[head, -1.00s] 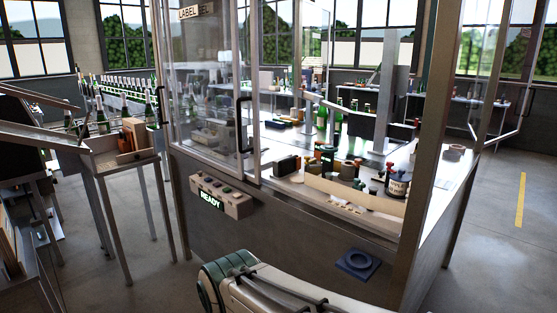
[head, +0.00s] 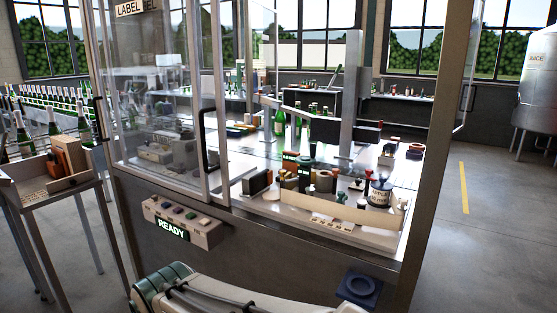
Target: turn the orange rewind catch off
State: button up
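I cannot make out the orange rewind catch for certain. The labelling machine (head: 265,258) stands in front of me, with glass doors (head: 155,100) on its left front and an open bay to their right. Inside the bay is a crowded deck of small dark, red and orange-brown parts (head: 322,180), too small to tell apart. A small orange-topped part (head: 415,148) lies further back on the right. My gripper is not in view; only a pale link of my arm shows at the bottom.
A button panel reading READY (head: 182,222) juts from the machine's front. A low pale tray wall (head: 345,211) edges the deck. A dark blue round-holed pad (head: 359,287) sits low right. The floor at right is clear.

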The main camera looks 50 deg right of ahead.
aim_at(335, 172)
jog(key=z, duration=0.5)
jog(key=i, duration=1.15)
jog(key=z, duration=1.65)
jog(key=i, duration=0.5)
jog(key=z, duration=0.45)
